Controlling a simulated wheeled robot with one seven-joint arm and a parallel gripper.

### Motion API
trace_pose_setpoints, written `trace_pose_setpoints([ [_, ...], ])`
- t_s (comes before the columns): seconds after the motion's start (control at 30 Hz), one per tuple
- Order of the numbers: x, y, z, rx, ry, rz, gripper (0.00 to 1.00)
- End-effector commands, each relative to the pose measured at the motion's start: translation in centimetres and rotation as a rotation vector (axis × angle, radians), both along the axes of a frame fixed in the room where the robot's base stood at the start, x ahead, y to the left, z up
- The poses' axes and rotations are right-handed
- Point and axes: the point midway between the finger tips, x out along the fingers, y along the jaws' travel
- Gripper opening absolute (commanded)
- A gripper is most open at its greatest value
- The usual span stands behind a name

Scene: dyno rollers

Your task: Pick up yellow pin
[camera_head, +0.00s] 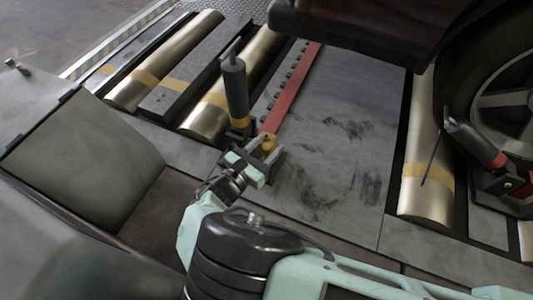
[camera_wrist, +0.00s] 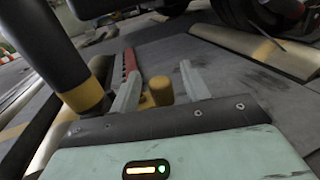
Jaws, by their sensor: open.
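The yellow pin (camera_wrist: 160,90) shows as a short round-topped cylinder between my gripper's two fingers in the wrist view; its lower part is hidden by the gripper body. In the head view the yellow pin (camera_head: 268,141) sits at the near end of the red rail, right at my gripper. My gripper (camera_wrist: 160,72) is open, with one finger on each side of the pin and gaps visible. In the head view my gripper (camera_head: 261,152) is low beside the grey cylinder with a yellow band.
A grey upright cylinder (camera_head: 235,90) with a yellow base stands close to the left of my gripper. The red rail (camera_head: 291,87) runs away behind the pin. Brass rollers (camera_head: 165,62) lie left. A wheel (camera_head: 505,95) and vehicle body are at right. The grey plate (camera_head: 335,135) is clear.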

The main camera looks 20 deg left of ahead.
Motion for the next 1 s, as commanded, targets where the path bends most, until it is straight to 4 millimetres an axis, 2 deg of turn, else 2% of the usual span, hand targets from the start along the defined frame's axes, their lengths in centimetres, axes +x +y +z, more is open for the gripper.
trace_pose_setpoints([
  [0.13, 0.0, 0.0, 0.1, 0.000, 0.000, 0.000, 0.46],
  [0.17, 0.0, 0.0, 0.1, 0.000, 0.000, 0.000, 0.43],
  [0.3, 0.0, 0.0, 0.0, 0.000, 0.001, 0.000, 0.04],
  [0.33, 0.0, 0.0, 0.0, 0.000, 0.001, 0.000, 0.00],
  [0.6, -0.1, 0.0, 0.1, 0.000, 0.001, 0.000, 0.00],
  [0.73, -0.1, 0.0, 0.7, 0.001, 0.001, -0.001, 0.00],
  [0.87, -0.1, 0.0, 2.2, 0.001, 0.000, 0.000, 0.00],
  [1.0, -0.1, 0.1, 4.8, 0.001, 0.000, 0.000, 0.00],
])
